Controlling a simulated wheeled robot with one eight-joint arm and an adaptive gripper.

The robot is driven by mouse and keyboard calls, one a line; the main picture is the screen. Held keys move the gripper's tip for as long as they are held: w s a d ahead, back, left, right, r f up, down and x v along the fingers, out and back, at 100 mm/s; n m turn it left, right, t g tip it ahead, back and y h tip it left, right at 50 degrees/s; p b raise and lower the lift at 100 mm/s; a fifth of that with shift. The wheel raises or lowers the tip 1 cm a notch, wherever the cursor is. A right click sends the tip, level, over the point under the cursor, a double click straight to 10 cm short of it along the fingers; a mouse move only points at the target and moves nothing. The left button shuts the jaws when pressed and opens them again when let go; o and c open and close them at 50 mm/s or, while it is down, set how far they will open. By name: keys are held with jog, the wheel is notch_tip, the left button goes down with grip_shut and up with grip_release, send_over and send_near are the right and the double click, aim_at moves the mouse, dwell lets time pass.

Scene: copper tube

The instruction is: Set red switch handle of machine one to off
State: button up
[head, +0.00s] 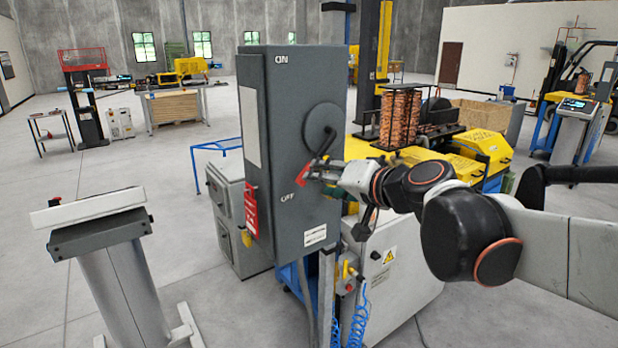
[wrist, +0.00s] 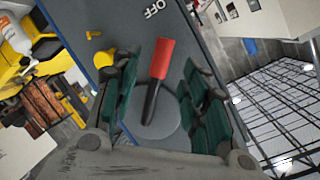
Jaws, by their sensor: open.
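The switch handle's red grip (head: 302,176) is on the front of a tall dark grey cabinet (head: 290,105) in the head view. Its black lever turns on a round disc (head: 322,118). ON is printed at the top and OFF (head: 287,197) lower down. The handle points down, with its red end close to OFF. My gripper (head: 318,177) is at the cabinet front beside the red end. In the wrist view the red grip (wrist: 162,58) lies between my gripper's (wrist: 160,70) open green-padded fingers, with gaps on both sides. The OFF label (wrist: 153,10) is just beyond it.
A red tag (head: 251,210) hangs on the cabinet's left side. A grey pedestal (head: 110,250) stands at left. A white box (head: 395,265) is below my arm. A yellow machine with copper coils (head: 402,118) stands behind. Open floor lies at far left.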

jog(key=shift+v, duration=2)
jog(key=shift+f, duration=0.1)
jog(key=s+d+f+g+h+b, duration=0.1)
jog(key=s+d+f+b, duration=0.3)
jog(key=f, duration=0.9)
jog(key=s+d+f+n+g+h+b, duration=0.1)
jog(key=s+d+f+h+b, duration=0.3)
jog(key=s+f+b, duration=0.5)
jog(key=s+d+f+n+g+h+b, duration=0.1)
jog(key=s+d+f+g+h+b, duration=0.2)
jog(key=f, duration=1.3)
jog(key=s+d+b, duration=0.2)
jog(key=s+b, duration=0.1)
jog(key=s, duration=0.2)
jog(key=shift+s+f+b, duration=0.25)
jog(key=shift+f+b, duration=0.05)
jog(key=shift+b, duration=0.05)
